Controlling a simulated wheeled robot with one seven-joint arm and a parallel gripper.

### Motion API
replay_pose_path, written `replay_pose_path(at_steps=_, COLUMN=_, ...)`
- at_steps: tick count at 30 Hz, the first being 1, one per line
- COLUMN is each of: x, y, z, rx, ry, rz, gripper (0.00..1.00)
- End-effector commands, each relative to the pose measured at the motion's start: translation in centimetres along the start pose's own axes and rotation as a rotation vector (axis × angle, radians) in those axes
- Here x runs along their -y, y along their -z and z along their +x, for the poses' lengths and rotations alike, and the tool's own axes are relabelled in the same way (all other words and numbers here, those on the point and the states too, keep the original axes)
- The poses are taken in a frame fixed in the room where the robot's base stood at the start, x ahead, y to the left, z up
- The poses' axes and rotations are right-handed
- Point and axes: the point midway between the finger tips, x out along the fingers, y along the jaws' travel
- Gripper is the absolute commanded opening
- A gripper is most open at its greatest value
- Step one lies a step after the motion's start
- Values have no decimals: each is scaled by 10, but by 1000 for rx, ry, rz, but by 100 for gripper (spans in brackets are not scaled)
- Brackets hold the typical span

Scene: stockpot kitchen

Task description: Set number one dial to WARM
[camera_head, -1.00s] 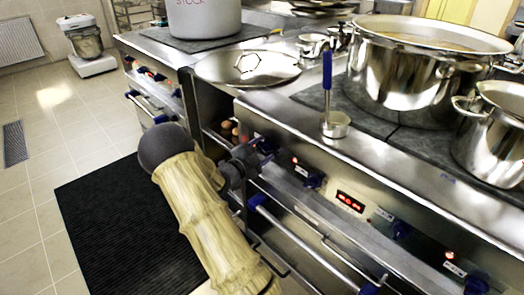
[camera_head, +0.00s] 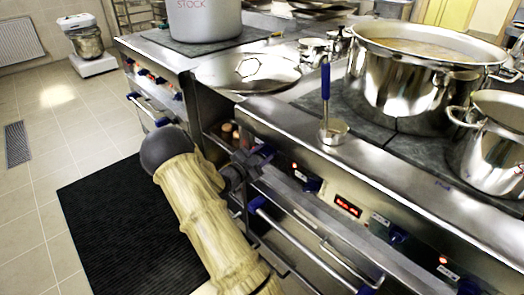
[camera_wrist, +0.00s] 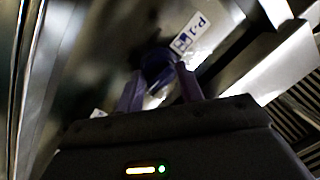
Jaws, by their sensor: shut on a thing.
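My gripper (camera_head: 252,160) is at the left end of the stove's front control panel (camera_head: 270,138). In the wrist view, its two purple-tinted fingers (camera_wrist: 160,92) are shut on a dark blue dial (camera_wrist: 157,62). A white label (camera_wrist: 190,34) with blue marks, seemingly reading "P.1", sits on the panel beside this dial. The dial's pointer and any WARM mark cannot be made out. In the head view my gripper largely hides the dial.
More blue dials (camera_head: 312,185) line the panel to the right, with a red display (camera_head: 347,206). Blue-ended rail handles (camera_head: 310,243) run below. A blue-handled ladle (camera_head: 326,85) and a big steel pot (camera_head: 415,88) stand on top. Black mat (camera_head: 120,225) covers the floor left.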

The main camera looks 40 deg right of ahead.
Motion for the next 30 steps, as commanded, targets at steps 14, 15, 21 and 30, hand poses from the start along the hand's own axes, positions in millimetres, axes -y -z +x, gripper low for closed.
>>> replay_pose_path(at_steps=14, x=3, y=3, z=0, rx=34, ry=-45, rz=-436, gripper=14)
replay_pose_path(at_steps=15, x=2, y=3, z=0, rx=36, ry=-48, rz=-469, gripper=14)
replay_pose_path(at_steps=21, x=2, y=2, z=0, rx=45, ry=-60, rz=-596, gripper=14)
replay_pose_path(at_steps=30, x=1, y=0, z=0, rx=51, ry=-68, rz=-682, gripper=14)
